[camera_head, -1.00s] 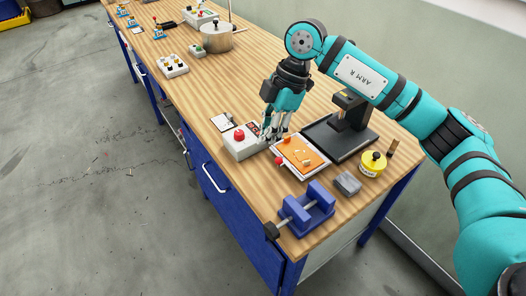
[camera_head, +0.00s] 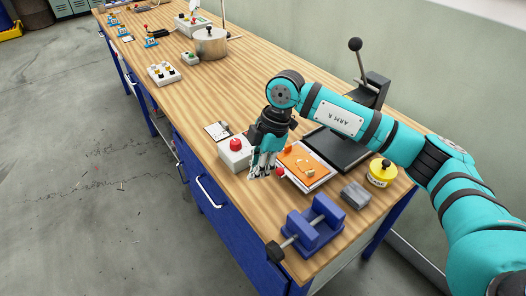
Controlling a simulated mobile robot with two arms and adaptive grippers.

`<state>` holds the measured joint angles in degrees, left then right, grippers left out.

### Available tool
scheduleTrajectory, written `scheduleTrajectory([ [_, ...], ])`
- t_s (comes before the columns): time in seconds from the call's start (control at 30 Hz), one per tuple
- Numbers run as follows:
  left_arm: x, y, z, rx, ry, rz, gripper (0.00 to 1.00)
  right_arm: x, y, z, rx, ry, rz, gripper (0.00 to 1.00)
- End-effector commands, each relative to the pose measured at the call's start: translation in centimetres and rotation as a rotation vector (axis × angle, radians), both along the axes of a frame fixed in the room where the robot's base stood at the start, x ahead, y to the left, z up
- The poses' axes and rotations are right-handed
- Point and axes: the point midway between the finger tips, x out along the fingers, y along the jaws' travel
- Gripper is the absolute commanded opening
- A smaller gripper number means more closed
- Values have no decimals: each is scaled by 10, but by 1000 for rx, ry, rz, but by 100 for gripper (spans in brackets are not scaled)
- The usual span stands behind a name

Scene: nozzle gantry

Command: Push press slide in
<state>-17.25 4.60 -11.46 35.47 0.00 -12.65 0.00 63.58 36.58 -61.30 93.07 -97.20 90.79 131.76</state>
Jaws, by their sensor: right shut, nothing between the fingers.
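The press slide (camera_head: 327,178) is a flat white-edged plate with an orange surface and small pieces on it. It sticks out in front of the dark press base (camera_head: 345,152), and a red knob (camera_head: 281,171) is on its near left edge. The press (camera_head: 369,90), with a black-knobbed lever, stands behind, partly hidden by my right arm. My right gripper (camera_head: 261,177) points down, shut and empty, just left of the red knob. I cannot tell whether it touches the knob. My left gripper is not in view.
A white box with a red button (camera_head: 235,147) stands close to the left of my right gripper. A blue vise (camera_head: 314,228), a grey block (camera_head: 355,195) and a yellow tin (camera_head: 381,174) are near the front right.

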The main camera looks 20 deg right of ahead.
Motion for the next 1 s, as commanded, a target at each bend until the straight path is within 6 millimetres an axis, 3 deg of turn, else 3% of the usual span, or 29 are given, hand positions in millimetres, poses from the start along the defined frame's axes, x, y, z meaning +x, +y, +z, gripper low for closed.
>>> scheduleTrajectory([
  [0.13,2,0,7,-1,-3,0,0,-2,10,-29,1,3,1,0],
  [0.2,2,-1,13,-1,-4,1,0,1,-5,-23,-2,0,-6,0],
  [0.4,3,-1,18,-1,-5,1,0,4,-25,-21,-1,0,-1,0],
  [0.87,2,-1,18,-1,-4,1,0,5,-32,-21,0,-1,0,0],
  [1.0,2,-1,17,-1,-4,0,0,13,-51,-21,-2,0,-6,0],
])
